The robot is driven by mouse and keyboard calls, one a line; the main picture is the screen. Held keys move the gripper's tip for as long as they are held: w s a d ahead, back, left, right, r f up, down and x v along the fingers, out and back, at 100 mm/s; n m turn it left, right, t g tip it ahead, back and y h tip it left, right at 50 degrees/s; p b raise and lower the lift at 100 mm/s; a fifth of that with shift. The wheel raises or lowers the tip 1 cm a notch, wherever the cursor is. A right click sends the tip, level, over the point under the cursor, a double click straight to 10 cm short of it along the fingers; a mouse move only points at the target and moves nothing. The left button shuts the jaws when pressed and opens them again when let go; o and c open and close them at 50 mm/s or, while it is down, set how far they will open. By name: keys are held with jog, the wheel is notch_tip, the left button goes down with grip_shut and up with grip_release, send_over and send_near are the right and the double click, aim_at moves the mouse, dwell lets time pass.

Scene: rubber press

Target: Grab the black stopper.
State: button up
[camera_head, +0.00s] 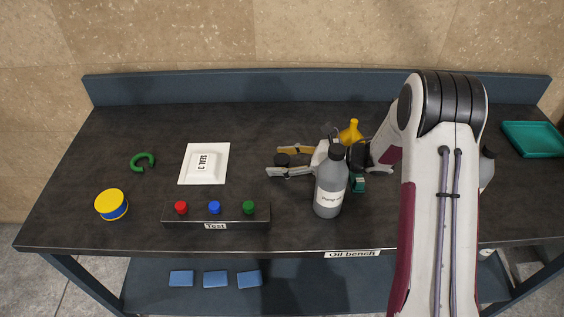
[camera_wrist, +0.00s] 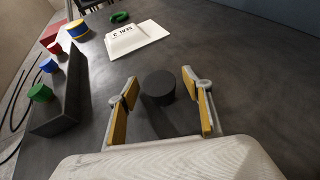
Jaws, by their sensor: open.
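The black stopper (camera_wrist: 158,87) is a short dark cylinder standing on the dark bench top in the wrist view. My gripper (camera_wrist: 160,80) is open, with one yellow-padded finger on each side of it. The stopper sits between the finger ends, with a visible gap on both sides. In the head view the stopper (camera_head: 282,159) shows as a small dark round shape between the fingers of my gripper (camera_head: 274,161). The grey bottle and my wrist partly hide the gripper's base there.
A grey bottle (camera_head: 330,185) with a black cap stands close to my gripper, with a yellow funnel (camera_head: 351,132) behind. To the left are a white seal plate (camera_head: 204,163), a button box (camera_head: 238,211), a green ring (camera_head: 142,162) and a yellow-blue can (camera_head: 111,204). A teal tray (camera_head: 533,139) lies far right.

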aim_at(282, 159)
jog(key=c, duration=1.2)
jog(key=shift+r, duration=0.15)
notch_tip(282, 159, up, 18)
jog(key=shift+f, duration=0.15)
dwell(0.5)
